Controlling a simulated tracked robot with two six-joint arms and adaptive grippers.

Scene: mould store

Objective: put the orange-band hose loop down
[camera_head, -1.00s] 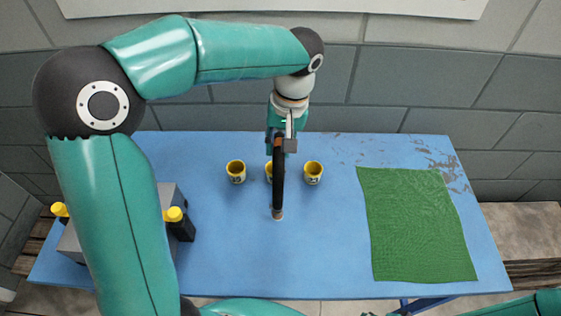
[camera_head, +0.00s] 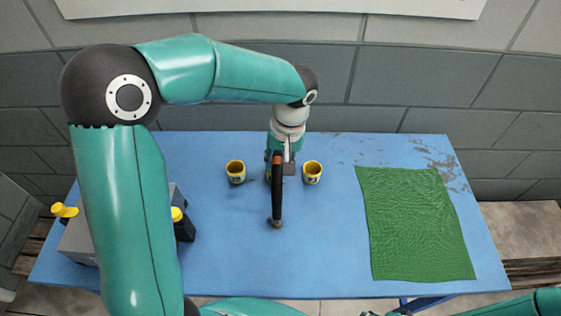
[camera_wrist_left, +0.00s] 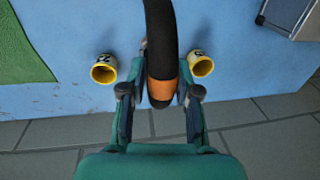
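The black hose loop (camera_head: 277,200) with its orange band (camera_wrist_left: 162,89) is in my left gripper (camera_head: 281,161). In the head view it shows nearly edge-on and hangs upright over the blue table, its lower end close to the tabletop; I cannot tell whether it touches. In the left wrist view the fingers of my left gripper (camera_wrist_left: 161,82) stand on both sides of the hose at the orange band, closed on it. The loop's far part runs out of the top of that view.
Yellow cups (camera_head: 235,172) and (camera_head: 312,172) stand on either side behind the loop; another is mostly hidden behind my left gripper. A green cloth (camera_head: 415,225) lies right. The front-middle blue table (camera_head: 320,255) is clear.

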